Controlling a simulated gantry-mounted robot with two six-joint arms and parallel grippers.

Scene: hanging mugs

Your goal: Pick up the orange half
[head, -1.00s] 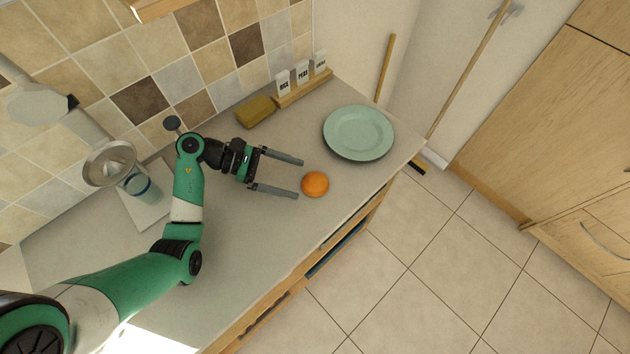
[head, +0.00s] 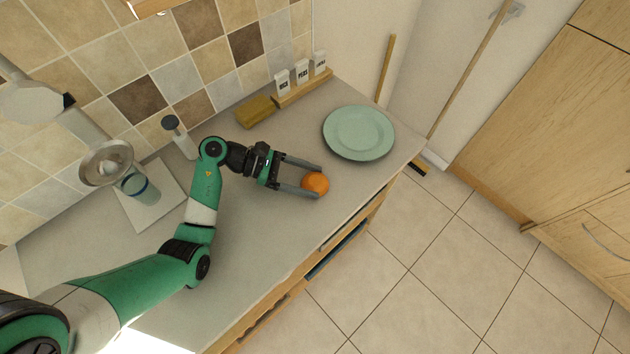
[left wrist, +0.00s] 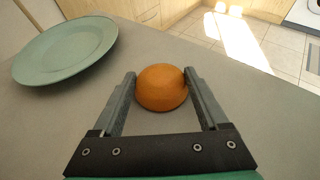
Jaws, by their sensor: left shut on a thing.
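The orange half (head: 316,183) sits on the grey counter, below and left of the plate in the head view. It shows as a rounded orange dome between the fingers in the left wrist view (left wrist: 161,88). My left gripper (head: 318,182) is shut on it, with one finger on each side. The fingers lie low and nearly level with the counter. The orange half's underside is hidden. My right gripper is not in view.
A pale green plate (head: 359,133) lies near the counter's right end. A yellow-brown block (head: 255,111) and a small rack of labelled jars (head: 303,75) stand by the wall. The counter's front edge is close to the orange half.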

